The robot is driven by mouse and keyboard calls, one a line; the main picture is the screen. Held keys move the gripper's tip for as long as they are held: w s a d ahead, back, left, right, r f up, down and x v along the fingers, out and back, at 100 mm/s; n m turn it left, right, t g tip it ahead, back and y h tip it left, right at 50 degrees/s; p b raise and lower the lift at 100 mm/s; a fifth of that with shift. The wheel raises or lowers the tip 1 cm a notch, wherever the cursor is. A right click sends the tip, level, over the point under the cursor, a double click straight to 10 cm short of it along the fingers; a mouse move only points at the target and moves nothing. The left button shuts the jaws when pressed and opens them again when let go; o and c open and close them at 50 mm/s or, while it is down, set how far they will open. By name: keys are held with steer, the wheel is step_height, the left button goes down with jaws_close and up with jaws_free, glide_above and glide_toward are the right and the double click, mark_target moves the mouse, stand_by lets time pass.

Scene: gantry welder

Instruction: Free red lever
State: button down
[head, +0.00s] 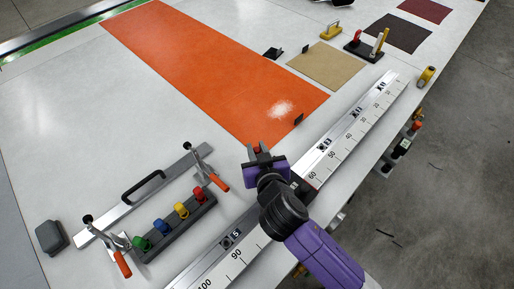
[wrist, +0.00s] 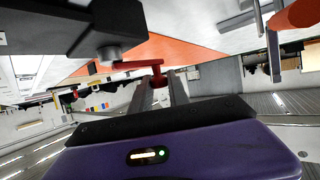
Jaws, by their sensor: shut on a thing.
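My gripper (head: 262,156) is over the near edge of the orange sheet, beside the long ruler. It is shut on a small red piece (head: 257,149), likely the red lever. In the wrist view the red lever (wrist: 157,77) shows as a T shape between the tips of my gripper (wrist: 161,88). A dark bar with a grey round knob (wrist: 108,52) is close to it on the left; I cannot tell whether they touch. Another red upright handle (head: 356,36) stands on a black base (head: 362,51) at the back right.
The ruler rail (head: 325,155) runs along the table's near edge under my arm. At lower left are toggle clamps with orange handles (head: 219,182), a black-handled bar (head: 110,220) and a rack of coloured knobs (head: 170,228). The orange sheet (head: 210,65) is mostly clear.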

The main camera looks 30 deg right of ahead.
steer(key=shift+s+n+y, duration=0.1)
steer(key=shift+n+y, duration=0.2)
steer(key=n+y, duration=0.1)
steer(key=a+n+y, duration=0.1)
steer(key=s+n+y, duration=0.1)
steer(key=y, duration=0.1)
steer(key=shift+s+a+n+p, duration=0.1)
steer(key=shift+a+n+p, duration=0.15)
steer(key=shift+n+p, duration=0.1)
steer(key=n+y, duration=0.1)
steer(key=y+b, duration=0.1)
steer(key=s+n+y, duration=0.1)
steer(key=shift+a+f+n, duration=0.15)
steer(key=shift+a+n, duration=0.2)
steer(key=n+y+b, duration=0.1)
steer(key=s+n+g+y+b, duration=0.1)
steer(key=b, duration=0.1)
steer(key=n+g+y+b, duration=0.1)
steer(key=y+b, duration=0.1)
steer(key=shift+s+a+f+n, duration=0.2)
steer(key=shift+s+a+n, duration=0.05)
steer(key=shift+s+n, duration=0.1)
steer(key=n+g+y+b, duration=0.1)
steer(key=s+n+g+y+b, duration=0.1)
steer(key=b, duration=0.1)
steer(key=s+n+g+y+b, duration=0.1)
steer(key=n+g+b, duration=0.1)
steer(key=shift+d+r, duration=0.1)
steer(key=shift+r, duration=0.15)
